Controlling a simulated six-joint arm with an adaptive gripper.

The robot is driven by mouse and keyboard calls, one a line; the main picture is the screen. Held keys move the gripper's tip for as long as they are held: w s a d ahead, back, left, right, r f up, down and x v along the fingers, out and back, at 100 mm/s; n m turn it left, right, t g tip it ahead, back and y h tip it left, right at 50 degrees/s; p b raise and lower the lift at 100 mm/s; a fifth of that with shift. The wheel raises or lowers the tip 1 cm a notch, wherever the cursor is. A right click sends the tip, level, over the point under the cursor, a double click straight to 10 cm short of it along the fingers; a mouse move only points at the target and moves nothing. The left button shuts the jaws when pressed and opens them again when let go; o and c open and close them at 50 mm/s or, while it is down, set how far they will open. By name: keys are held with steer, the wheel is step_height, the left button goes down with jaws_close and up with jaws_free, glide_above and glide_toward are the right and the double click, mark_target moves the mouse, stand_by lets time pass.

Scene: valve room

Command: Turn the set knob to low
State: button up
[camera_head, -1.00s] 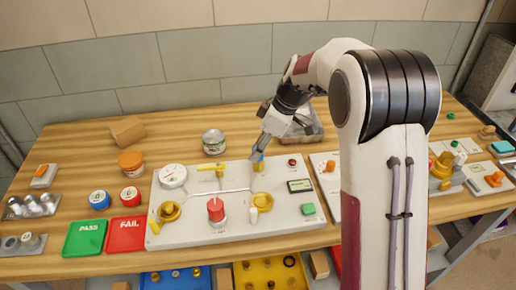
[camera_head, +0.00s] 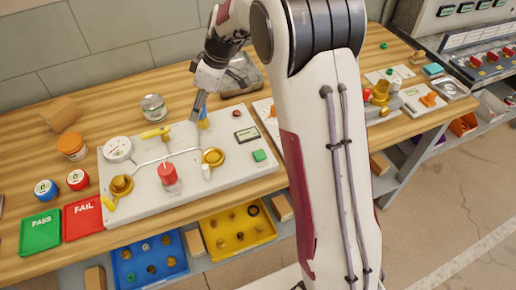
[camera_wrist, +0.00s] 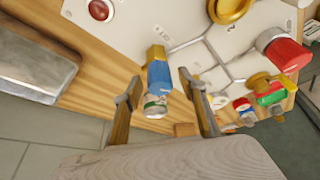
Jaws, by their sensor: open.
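I cannot tell by lettering which part is the set knob. In the wrist view the blue piece (camera_wrist: 158,74) shows between the two spread fingertips of my gripper (camera_wrist: 160,82); contact cannot be told. The red knob (camera_wrist: 282,52) is at the upper right there.
A metal can (camera_head: 153,107) stands behind the panel, and a grey tray (camera_head: 241,73) lies behind my gripper. A green PASS tray (camera_head: 40,245) and red FAIL tray (camera_head: 83,222) lie at left. Blue and yellow bins (camera_head: 237,241) sit below the bench.

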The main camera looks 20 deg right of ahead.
steer(key=shift+m+t+h, duration=0.5)
steer(key=shift+m+h, duration=0.1)
steer(key=shift+m, duration=1.7)
steer(key=shift+m+t+h, duration=0.4)
steer(key=shift+m+h, duration=0.2)
steer(key=shift+m, duration=1)
steer(key=shift+m+h, duration=0.7)
steer(key=shift+m, duration=1.2)
steer(key=shift+m+h, duration=0.8)
steer(key=shift+m, duration=1.1)
